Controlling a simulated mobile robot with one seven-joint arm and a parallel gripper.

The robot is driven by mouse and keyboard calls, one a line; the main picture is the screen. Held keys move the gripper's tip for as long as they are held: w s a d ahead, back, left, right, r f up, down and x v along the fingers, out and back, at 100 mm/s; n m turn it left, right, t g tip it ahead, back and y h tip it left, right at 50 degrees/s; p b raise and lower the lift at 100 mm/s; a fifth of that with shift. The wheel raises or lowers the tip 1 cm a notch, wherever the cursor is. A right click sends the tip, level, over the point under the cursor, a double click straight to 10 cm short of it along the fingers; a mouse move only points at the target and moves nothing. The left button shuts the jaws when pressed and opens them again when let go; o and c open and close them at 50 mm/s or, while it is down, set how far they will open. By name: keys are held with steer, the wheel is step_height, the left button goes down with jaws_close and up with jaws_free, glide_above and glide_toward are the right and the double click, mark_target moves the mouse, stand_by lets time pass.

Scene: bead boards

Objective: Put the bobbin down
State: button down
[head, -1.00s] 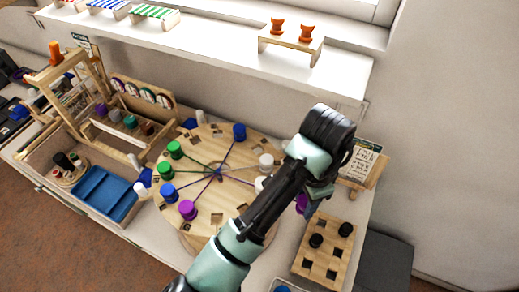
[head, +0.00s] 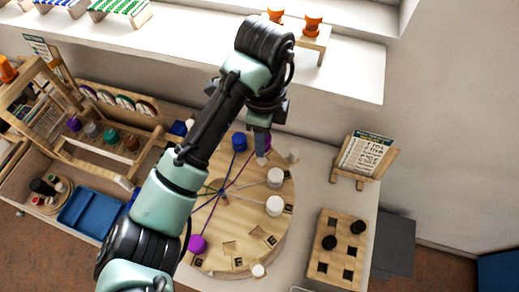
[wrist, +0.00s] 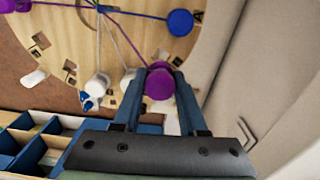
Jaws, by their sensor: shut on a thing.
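My gripper (head: 262,150) is at the far edge of the round wooden board (head: 230,218). In the wrist view my gripper (wrist: 158,88) is shut on a purple bobbin (wrist: 159,83), which sits between the fingertips. In the head view this bobbin (head: 268,141) is partly hidden by a finger. I cannot tell whether it touches the board. A blue bobbin (head: 239,141) stands just left of it, and white bobbins (head: 275,177) stand nearer. Another purple bobbin (head: 197,244) stands at the near left. Threads run out from the board's middle.
A block with square holes and black pegs (head: 336,245) is at the right, with a card on a stand (head: 364,158) behind it. A shelf (head: 340,80) runs close behind the gripper. A blue tray (head: 90,213) and wooden rack are at the left.

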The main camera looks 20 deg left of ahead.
step_height(320, 180, down, 2)
steer(key=shift+w+f, duration=0.1)
steer(key=shift+f, duration=0.1)
steer(key=shift+a+f+b, duration=0.1)
steer(key=shift+f+b, duration=0.3)
steer(key=shift+f, duration=1.4)
steer(key=shift+f, duration=0.15)
steer(key=shift+c, duration=2.3)
jaws_free()
step_height(320, 180, up, 12)
steer(key=shift+r+p, duration=0.2)
steer(key=shift+p, duration=1)
steer(key=shift+f, duration=0.1)
